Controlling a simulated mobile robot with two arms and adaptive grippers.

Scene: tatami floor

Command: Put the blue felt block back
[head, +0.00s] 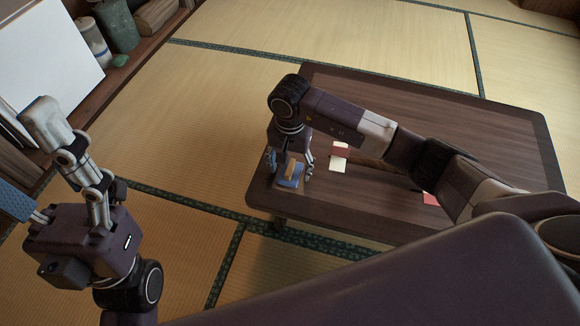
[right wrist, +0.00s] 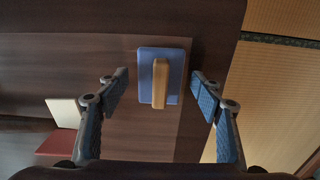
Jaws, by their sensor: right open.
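The blue felt block (head: 287,182) lies on the dark wooden table near its left end, with a tan wooden grip on top. In the right wrist view the blue felt block (right wrist: 146,75) lies flat, its grip running roughly up and down. My right gripper (head: 289,165) is over the block, pointing down. In the right wrist view my right gripper (right wrist: 160,92) is open, one finger on each side of the block, with a gap on both sides. My left gripper (head: 25,155) is at the far left, away from the table, its fingers spread and empty.
The table (head: 500,125) also bears a white and red card (head: 339,158) right of the gripper and a red item (head: 430,198) partly behind my right arm. A shelf with a white board (head: 45,50) and jars (head: 118,25) stands at upper left. Tatami (head: 220,90) surrounds the table.

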